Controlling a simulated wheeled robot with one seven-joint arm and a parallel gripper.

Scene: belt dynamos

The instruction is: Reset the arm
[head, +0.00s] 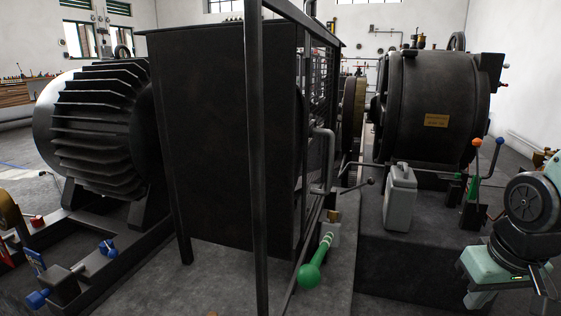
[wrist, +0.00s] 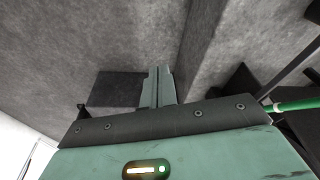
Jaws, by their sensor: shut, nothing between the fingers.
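My gripper (wrist: 160,70) shows in the wrist view as two pale green fingers pressed together, with nothing between them. It points out over bare grey floor and touches nothing that I can see. In the head view my arm (head: 533,205) is folded at the right edge, with dark round joints and pale green links. It is partly cut off by the frame, and I cannot make out the fingertips there.
A black cabinet (head: 215,140) with a cage frame stands in the middle. A finned motor (head: 100,125) is at left, a dark drum machine (head: 430,105) at right. A grey can (head: 400,197) and levers stand near my arm.

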